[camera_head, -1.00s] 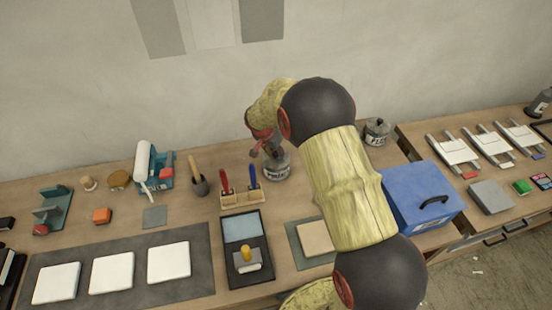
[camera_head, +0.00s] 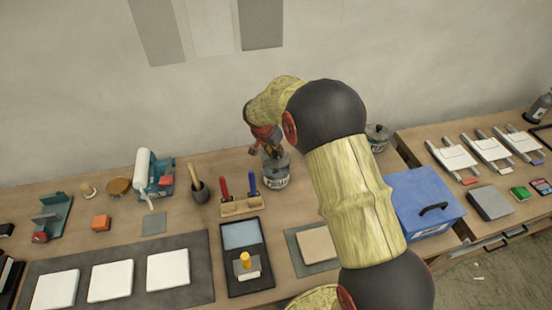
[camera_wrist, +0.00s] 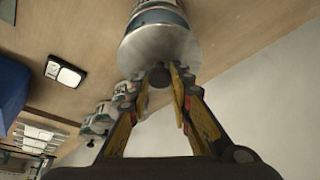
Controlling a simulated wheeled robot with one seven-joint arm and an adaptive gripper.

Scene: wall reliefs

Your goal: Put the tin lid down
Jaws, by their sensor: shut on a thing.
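My gripper (camera_wrist: 160,80) is shut on the dark knob of the tin lid (camera_wrist: 158,50), a round grey metal disc. The lid lies across the end of a tin (camera_wrist: 158,14) with a blue band in the wrist view. In the head view my gripper (camera_head: 268,150) points down over this labelled tin (camera_head: 276,181) on the bench, right of the tool rack. My fingers partly hide the tin's top there. I cannot tell whether the lid touches the rim or is slightly apart.
A wooden rack (camera_head: 241,206) with red and blue tools stands close left of the tin. A second lidded tin (camera_head: 377,139) stands behind my arm, and a blue box (camera_head: 425,200) stands to the right. A board with a tan block (camera_head: 317,244) lies in front.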

